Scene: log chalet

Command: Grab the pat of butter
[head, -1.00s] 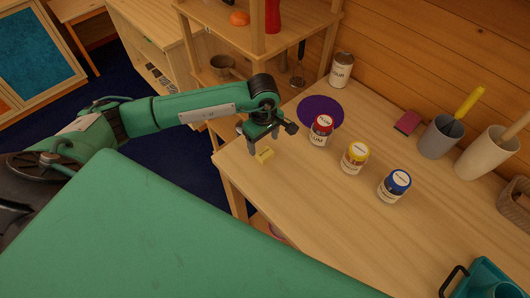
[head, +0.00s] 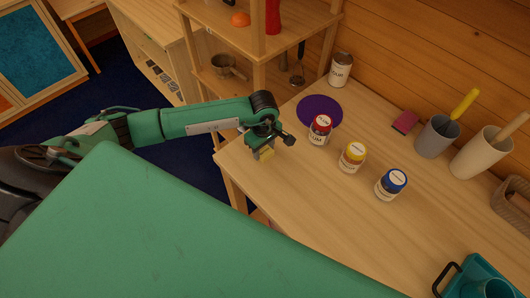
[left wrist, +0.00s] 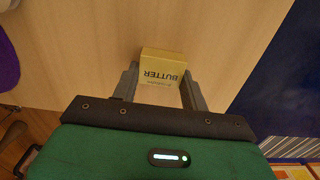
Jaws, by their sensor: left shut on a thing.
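The pat of butter is a small yellow block (left wrist: 162,72) marked "BUTTER" in the left wrist view. It sits between the two fingers of my left gripper (left wrist: 160,88), which is shut on it. In the head view the butter (head: 266,154) shows just below my left gripper (head: 259,150), near the left end of the wooden table (head: 290,205). I cannot tell for sure whether it touches the tabletop. My right gripper is not in view.
A purple round mat (head: 320,111) and jars with red (head: 320,129), yellow (head: 352,157) and blue (head: 391,184) lids stand to the right. A flour tin (head: 341,69), grey cup (head: 438,137) and beige cup (head: 482,153) stand near the wall.

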